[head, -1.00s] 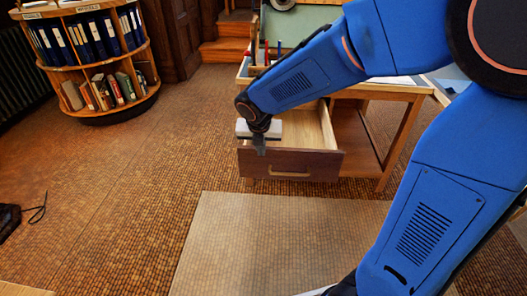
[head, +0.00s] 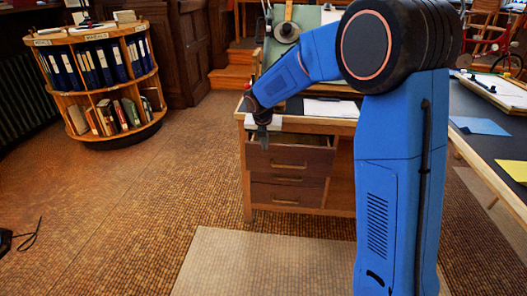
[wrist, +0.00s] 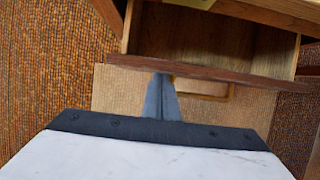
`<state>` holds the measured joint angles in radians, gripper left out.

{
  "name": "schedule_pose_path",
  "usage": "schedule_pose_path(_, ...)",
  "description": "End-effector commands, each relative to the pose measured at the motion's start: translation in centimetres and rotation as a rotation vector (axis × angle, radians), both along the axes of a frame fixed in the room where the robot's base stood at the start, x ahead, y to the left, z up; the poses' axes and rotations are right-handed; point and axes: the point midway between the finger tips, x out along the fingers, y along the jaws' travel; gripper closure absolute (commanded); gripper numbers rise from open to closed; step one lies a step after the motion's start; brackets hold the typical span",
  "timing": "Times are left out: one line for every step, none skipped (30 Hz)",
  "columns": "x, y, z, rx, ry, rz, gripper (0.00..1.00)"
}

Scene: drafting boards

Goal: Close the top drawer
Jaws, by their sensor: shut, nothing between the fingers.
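The top drawer (head: 290,157) of the wooden desk has a dark brown front and a pale handle (head: 288,167). It stands partly open, and a gap shows above its front. In the wrist view, the drawer front (wrist: 235,78) runs across the picture with the open drawer inside beyond it. My gripper (head: 262,143) is shut and empty, at the upper left part of the drawer front. In the wrist view my gripper (wrist: 162,78) points at the outer face of the front, left of the handle; whether it touches is hard to tell.
Lower drawers (head: 288,194) beneath look shut. The desk top (head: 330,108) bears papers and a drafting board. A round bookshelf (head: 100,80) stands at the left, and a dark table (head: 495,130) at the right. The floor in front of the desk is clear.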

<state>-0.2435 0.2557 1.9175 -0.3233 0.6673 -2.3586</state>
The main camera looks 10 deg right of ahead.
Motion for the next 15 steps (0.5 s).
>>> schedule_pose_path(0.9, -0.3, 0.0, -0.001, 0.000, -0.001, 1.00)
schedule_pose_path(1.4, -0.5, 0.0, 0.000, -0.001, -0.001, 1.00)
schedule_pose_path(2.0, -0.7, 0.0, 0.000, -0.001, -0.001, 1.00)
schedule_pose_path(2.4, -0.8, -0.1, -0.001, 0.000, -0.001, 1.00)
schedule_pose_path(2.9, -0.9, 0.0, 0.000, -0.001, -0.001, 1.00)
schedule_pose_path(3.3, -1.1, 0.0, 0.000, -0.001, -0.001, 1.00)
schedule_pose_path(3.7, -1.2, 0.0, 0.000, -0.001, -0.001, 1.00)
schedule_pose_path(3.9, -1.3, 0.0, 0.000, 0.000, -0.001, 1.00)
schedule_pose_path(4.3, -1.4, 0.0, 0.000, -0.001, -0.001, 1.00)
schedule_pose_path(4.5, -1.4, 0.0, 0.001, -0.001, 0.000, 1.00)
schedule_pose_path(4.7, -1.5, 0.0, 0.001, -0.001, 0.000, 1.00)
schedule_pose_path(4.8, -1.5, 0.0, 0.000, -0.001, 0.001, 1.00)
schedule_pose_path(4.9, -1.6, 0.0, 0.000, -0.001, 0.001, 1.00)
schedule_pose_path(5.0, -1.6, 0.0, 0.000, -0.001, 0.001, 1.00)
schedule_pose_path(5.0, -1.6, 0.0, 0.000, -0.001, 0.001, 1.00)
